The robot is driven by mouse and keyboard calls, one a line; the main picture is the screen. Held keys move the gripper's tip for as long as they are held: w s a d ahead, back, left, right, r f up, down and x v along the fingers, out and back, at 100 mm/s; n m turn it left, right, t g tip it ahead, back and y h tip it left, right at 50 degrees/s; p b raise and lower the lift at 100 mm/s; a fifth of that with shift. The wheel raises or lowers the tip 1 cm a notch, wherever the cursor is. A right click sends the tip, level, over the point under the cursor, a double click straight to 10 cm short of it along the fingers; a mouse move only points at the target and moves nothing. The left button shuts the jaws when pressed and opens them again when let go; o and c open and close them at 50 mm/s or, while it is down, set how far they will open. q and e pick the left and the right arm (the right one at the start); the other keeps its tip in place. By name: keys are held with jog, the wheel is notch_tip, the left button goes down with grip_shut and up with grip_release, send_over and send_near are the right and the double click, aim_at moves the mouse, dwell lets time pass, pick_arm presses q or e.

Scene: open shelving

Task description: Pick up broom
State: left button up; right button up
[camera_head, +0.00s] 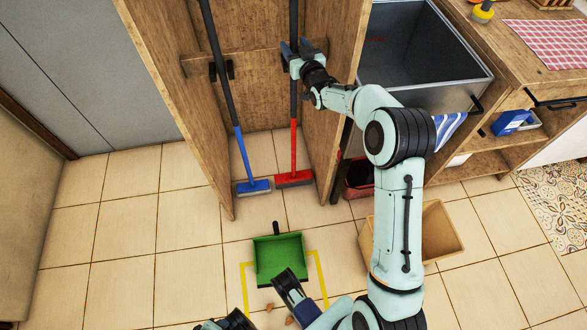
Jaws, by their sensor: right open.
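A broom with a red head (294,177) and a red and dark handle stands upright in the wooden cabinet. A second broom with a blue head (254,186) leans to its left, its dark handle passing a dark holder on the back rail. My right gripper (296,49) reaches into the cabinet at the red broom's upper handle. Its fingers are open, with the handle between or just behind them; contact cannot be told. My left gripper (283,296) is low at the bottom edge, partly cut off, near the green dustpan, away from both brooms.
The green dustpan (279,258) lies on the tiled floor inside yellow markings, with small brown bits below it. A cardboard-coloured bin (442,235) stands behind my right arm. Cabinet side walls (168,85) flank the brooms. The floor at left is clear.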

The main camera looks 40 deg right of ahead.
jog(key=shift+x, duration=0.8)
jog(key=c, duration=1)
jog(key=shift+r, duration=0.2)
